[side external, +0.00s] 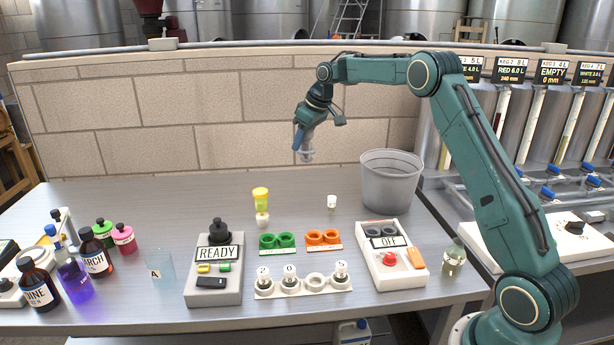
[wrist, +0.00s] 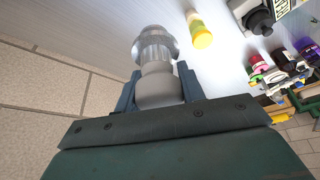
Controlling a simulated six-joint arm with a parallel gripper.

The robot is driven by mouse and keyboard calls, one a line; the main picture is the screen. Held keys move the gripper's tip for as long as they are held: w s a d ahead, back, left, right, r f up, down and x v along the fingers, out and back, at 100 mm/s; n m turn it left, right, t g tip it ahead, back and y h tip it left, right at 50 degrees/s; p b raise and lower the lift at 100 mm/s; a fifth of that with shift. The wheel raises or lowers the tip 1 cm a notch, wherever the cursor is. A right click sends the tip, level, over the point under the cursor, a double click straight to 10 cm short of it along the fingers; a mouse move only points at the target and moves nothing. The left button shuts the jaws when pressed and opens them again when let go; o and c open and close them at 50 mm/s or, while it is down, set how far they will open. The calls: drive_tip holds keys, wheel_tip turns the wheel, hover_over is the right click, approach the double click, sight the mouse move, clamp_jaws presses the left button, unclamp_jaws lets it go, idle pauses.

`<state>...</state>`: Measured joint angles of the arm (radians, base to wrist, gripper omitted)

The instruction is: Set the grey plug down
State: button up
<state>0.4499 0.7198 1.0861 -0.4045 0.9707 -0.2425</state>
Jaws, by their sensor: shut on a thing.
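My gripper (side external: 303,143) is shut on the grey plug (side external: 307,157) and hangs over the back part of the table, near the brick wall. In the wrist view, the blue-grey fingers of my gripper (wrist: 158,88) hold the plug (wrist: 154,50) by its pale rounded end. Its wider, ribbed, translucent grey end points away from the gripper. In the side view the plug appears above the tabletop (side external: 225,188), apart from it.
A yellow-topped piece (side external: 260,195) and a small white piece (side external: 332,202) stand in front of the gripper. A grey bucket (side external: 391,183) is to the right. Green rings (side external: 278,243), orange rings (side external: 323,239) and a white holder (side external: 304,287) lie nearer. The back left table is clear.

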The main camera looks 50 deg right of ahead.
drive_tip(key=s+d+r+m+h, duration=0.1)
drive_tip(key=s+d+m+h, duration=0.1)
drive_tip(key=s+d+m, duration=0.4)
drive_tip(key=s+d+m+h, duration=0.1)
drive_tip(key=s+d+m, duration=0.2)
drive_tip(key=s, duration=0.5)
drive_tip(key=s+d+m+g+h, duration=0.3)
drive_tip(key=s+m, duration=0.5)
drive_tip(key=s, duration=1.3)
wheel_tip(320, 180, down, 17)
drive_tip(key=shift+d+g+y, duration=0.3)
drive_tip(key=shift+d+y, duration=0.1)
drive_tip(key=shift+d, duration=0.05)
drive_tip(key=shift+f, duration=0.15)
drive_tip(key=shift+f, duration=1.75)
drive_tip(key=shift+f, duration=0.1)
drive_tip(key=o, duration=1)
drive_tip(key=shift+o, duration=0.2)
